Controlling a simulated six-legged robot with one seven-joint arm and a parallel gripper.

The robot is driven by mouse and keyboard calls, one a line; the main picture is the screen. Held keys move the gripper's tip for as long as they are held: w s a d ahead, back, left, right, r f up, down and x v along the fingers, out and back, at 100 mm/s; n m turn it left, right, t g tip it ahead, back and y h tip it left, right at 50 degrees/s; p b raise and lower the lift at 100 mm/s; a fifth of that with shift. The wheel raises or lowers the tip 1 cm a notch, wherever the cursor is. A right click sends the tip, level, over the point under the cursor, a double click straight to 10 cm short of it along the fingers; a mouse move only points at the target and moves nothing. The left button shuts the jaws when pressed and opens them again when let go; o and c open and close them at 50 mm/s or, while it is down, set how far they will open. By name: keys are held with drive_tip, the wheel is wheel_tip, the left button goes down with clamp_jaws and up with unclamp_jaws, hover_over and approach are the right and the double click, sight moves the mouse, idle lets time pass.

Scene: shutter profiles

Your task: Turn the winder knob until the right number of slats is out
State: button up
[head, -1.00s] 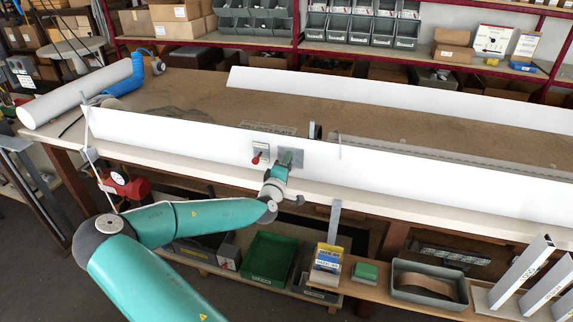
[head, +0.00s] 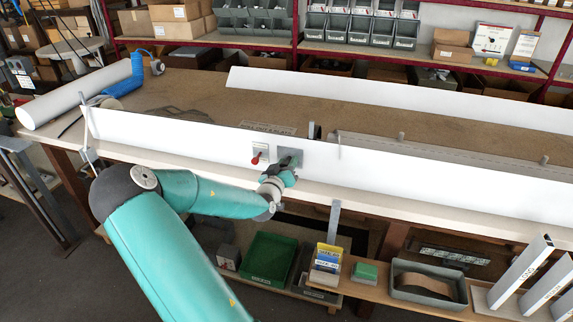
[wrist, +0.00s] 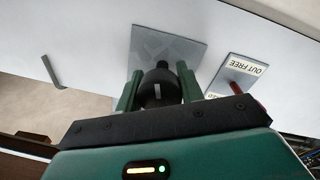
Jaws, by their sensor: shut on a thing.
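The dark winder knob (wrist: 162,86) sits between the two green fingers of my gripper (wrist: 160,90) in the wrist view. The fingers are shut on it, and it stands in front of a square grey plate (wrist: 166,45) on the white panel. In the head view my gripper (head: 283,168) is at this plate (head: 291,155) and hides the knob. A grey ribbed strip (head: 450,155), perhaps the slats, lies behind the panel, with small pegs (head: 402,136) standing along it. I cannot count slats.
A red lever (head: 256,158) with a label reading "OUT FREE" (wrist: 246,66) is left of the plate in the head view. The long white panel (head: 420,185) runs along the bench. Bins and boxes stand below.

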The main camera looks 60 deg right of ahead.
drive_tip(key=m, duration=0.3)
drive_tip(key=shift+m, duration=0.4)
drive_tip(key=m, duration=0.3)
drive_tip(key=m+y, duration=0.1)
drive_tip(key=m, duration=0.5)
drive_tip(key=shift+m, duration=0.3)
drive_tip(key=m, duration=0.6)
drive_tip(key=shift+f+m+t, duration=0.1)
drive_tip(key=shift+m+t, duration=0.3)
drive_tip(key=m, duration=0.6)
drive_tip(key=shift+t, duration=0.3)
drive_tip(key=m, duration=0.3)
drive_tip(key=shift+m, duration=0.3)
drive_tip(key=m, duration=0.9)
drive_tip(key=shift+m+h, duration=0.3)
drive_tip(key=shift+m, duration=0.1)
drive_tip(key=m, duration=0.7)
drive_tip(key=shift+f, duration=0.1)
drive_tip(key=m, duration=0.6)
drive_tip(key=shift+h, duration=0.3)
drive_tip(key=shift+w+m, duration=0.1)
drive_tip(key=shift+m, duration=0.2)
